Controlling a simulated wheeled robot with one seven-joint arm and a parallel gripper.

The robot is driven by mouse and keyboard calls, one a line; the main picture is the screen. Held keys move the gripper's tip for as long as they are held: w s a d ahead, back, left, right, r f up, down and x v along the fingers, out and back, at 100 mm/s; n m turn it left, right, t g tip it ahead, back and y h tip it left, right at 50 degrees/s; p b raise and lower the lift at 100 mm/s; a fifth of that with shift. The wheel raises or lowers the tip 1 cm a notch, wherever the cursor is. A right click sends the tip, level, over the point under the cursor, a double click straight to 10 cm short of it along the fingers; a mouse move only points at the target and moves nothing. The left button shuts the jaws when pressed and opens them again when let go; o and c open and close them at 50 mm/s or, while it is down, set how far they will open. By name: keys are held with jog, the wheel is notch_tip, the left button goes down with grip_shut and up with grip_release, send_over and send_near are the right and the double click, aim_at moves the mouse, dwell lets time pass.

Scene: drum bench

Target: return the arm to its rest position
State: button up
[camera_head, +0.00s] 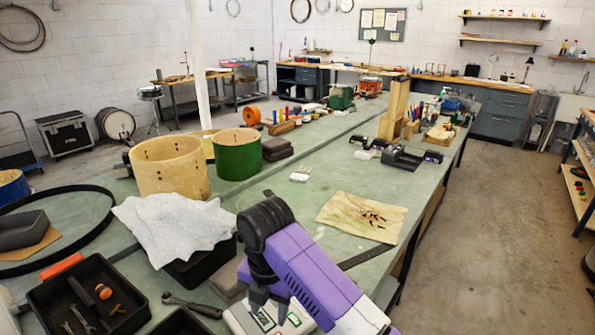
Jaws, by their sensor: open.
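My purple and black arm (305,272) reaches in from the bottom right, bent over the near part of the green bench (310,195). My gripper (268,304) is at its end, dark and pointing down, with its fingers apart. It is above or beside a white box with green marks (242,322) at the bottom edge. I see nothing held between the fingers, but part of the gap is hidden. I cannot tell whether the fingertips touch the box.
A white cloth (172,222) drapes over a black bin (205,262) left of my gripper. Wooden (170,168) and green (236,155) drum shells stand behind. A tool tray (88,295) and wrench (192,304) lie left. A tan cloth (362,215) lies right; the floor (490,230) beyond is clear.

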jog(key=w+a+r+m+t+y, duration=0.5)
jog(key=a+m+t+y, duration=0.2)
jog(key=a+m, duration=0.35)
jog(key=s+d+f+m+t+h+b, duration=0.1)
jog(key=s+d+f+m+t+h, duration=0.15)
jog(key=s+d+m+t, duration=1.35)
jog(key=s+d+m+g+h, duration=0.1)
jog(key=s+d+g, duration=0.2)
jog(key=s+d, duration=0.4)
jog(key=s+d+m+g+h, duration=0.2)
jog(key=s+d, duration=0.4)
jog(key=s, duration=0.7)
jog(key=s+d+f+m+g+h, duration=0.1)
jog(key=s+d+m+g+h, duration=0.1)
jog(key=s+d, duration=0.5)
jog(key=s+g+b, duration=0.1)
jog(key=s, duration=0.2)
jog(key=shift+s+d+g, duration=0.2)
jog(key=shift+d+g, duration=0.15)
jog(key=shift+g, duration=0.05)
jog(key=shift+f, duration=0.15)
jog(key=shift+c, duration=0.2)
